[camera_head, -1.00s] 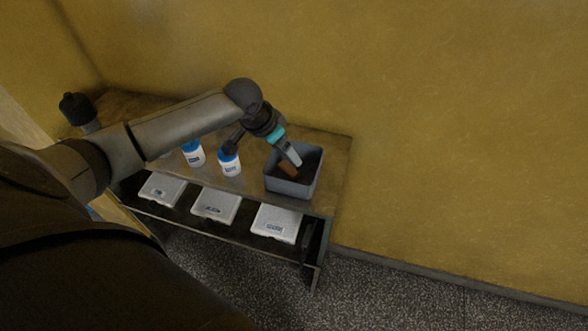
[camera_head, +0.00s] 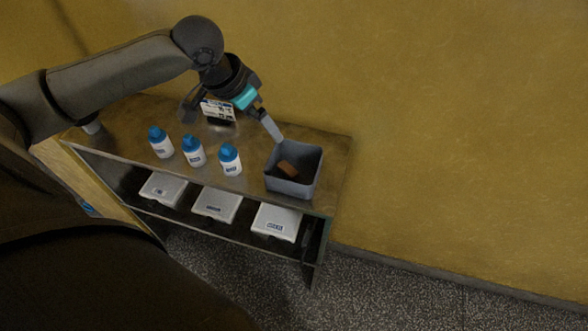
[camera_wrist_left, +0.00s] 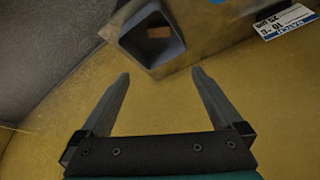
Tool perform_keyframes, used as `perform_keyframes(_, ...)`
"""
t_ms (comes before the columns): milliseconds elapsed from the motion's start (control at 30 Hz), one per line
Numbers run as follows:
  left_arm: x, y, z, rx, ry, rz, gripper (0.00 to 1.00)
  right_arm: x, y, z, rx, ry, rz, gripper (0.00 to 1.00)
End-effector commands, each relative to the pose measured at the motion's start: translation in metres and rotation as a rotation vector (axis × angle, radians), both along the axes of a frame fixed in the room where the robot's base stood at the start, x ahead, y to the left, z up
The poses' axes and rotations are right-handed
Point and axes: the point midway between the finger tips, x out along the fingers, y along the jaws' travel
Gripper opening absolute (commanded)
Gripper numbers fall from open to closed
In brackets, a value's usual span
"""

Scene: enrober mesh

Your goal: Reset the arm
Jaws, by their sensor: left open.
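My left gripper (camera_head: 272,130) is raised above the table, at the upper left of a grey open bin (camera_head: 311,181). In the left wrist view the gripper (camera_wrist_left: 160,95) has its two fingers spread wide with nothing between them. The bin also shows in the left wrist view (camera_wrist_left: 172,53), beyond the fingertips. A small brown block (camera_head: 287,168) lies inside the bin, and it also shows in the left wrist view (camera_wrist_left: 158,32). My right gripper is in neither view.
Three white bottles with blue caps (camera_head: 193,152) stand on the table (camera_head: 335,150) left of the bin. White boxes (camera_head: 217,204) lie on the shelf below. A yellow wall (camera_head: 450,130) stands behind.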

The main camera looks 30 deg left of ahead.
Motion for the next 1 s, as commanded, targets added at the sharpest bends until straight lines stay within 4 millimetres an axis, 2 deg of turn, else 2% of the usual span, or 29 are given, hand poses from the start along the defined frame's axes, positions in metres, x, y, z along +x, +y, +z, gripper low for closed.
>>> perform_keyframes(300,0.0,0.0,-0.001,0.0,0.0,-0.001,1.0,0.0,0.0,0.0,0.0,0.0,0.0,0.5)
perform_keyframes(400,-0.003,-0.006,-0.007,-0.002,0.002,-0.014,1.0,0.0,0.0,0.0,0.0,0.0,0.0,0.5)
perform_keyframes(467,-0.007,-0.015,-0.016,-0.005,0.005,-0.033,1.0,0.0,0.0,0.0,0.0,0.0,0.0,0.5)
perform_keyframes(700,-0.042,-0.076,-0.069,-0.02,0.0,-0.121,1.0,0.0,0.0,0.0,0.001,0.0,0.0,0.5)
perform_keyframes(900,-0.079,-0.115,-0.096,-0.025,-0.012,-0.116,1.0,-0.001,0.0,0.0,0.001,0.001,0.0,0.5)
perform_keyframes(1000,-0.099,-0.128,-0.105,-0.021,-0.009,-0.081,1.0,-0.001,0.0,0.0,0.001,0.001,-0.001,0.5)
